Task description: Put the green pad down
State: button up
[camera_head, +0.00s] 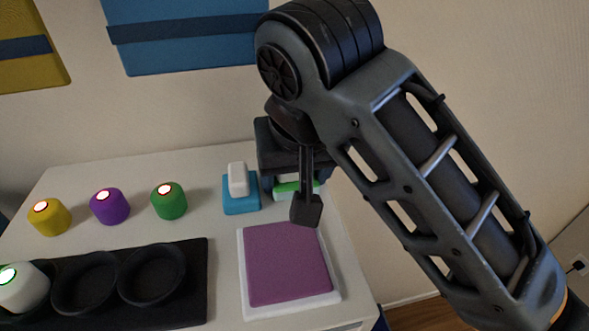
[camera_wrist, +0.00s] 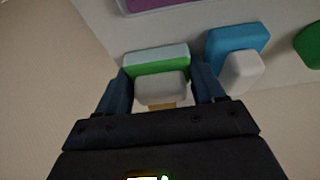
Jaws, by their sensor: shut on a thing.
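The green pad (camera_wrist: 157,68) has a white knob (camera_wrist: 160,88) and a pale face on its far side in the wrist view. My gripper (camera_wrist: 160,95) is shut on the white knob, one dark finger on each side. In the head view my gripper (camera_head: 297,180) is at the table's back right, and a strip of the green pad (camera_head: 287,187) shows under it. My arm hides part of the pad. I cannot tell whether the pad touches the table.
A blue pad (camera_head: 240,203) with a white knob stands just left. A purple square (camera_head: 287,263) lies on a white board (camera_head: 244,283) in front. Green (camera_head: 169,201), purple (camera_head: 110,207) and yellow (camera_head: 49,217) knobs stand left. A black tray (camera_head: 196,282) holds a white knob (camera_head: 22,289).

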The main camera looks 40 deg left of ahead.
jog(key=shift+s+d+f, duration=0.1)
jog(key=shift+s+f, duration=0.05)
jog(key=shift+f, duration=0.55)
jog(key=o, duration=0.8)
jog(key=shift+f, duration=0.1)
jog(key=shift+r, duration=0.4)
jog(key=shift+w+a+p+v, duration=0.15)
jog(key=shift+p+v, duration=0.15)
jog(key=shift+v, duration=2.9)
jog(key=shift+w+a+p+v, duration=0.15)
jog(key=shift+p+v, duration=0.15)
jog(key=shift+v, duration=2.9)
jog(key=shift+r, duration=0.15)
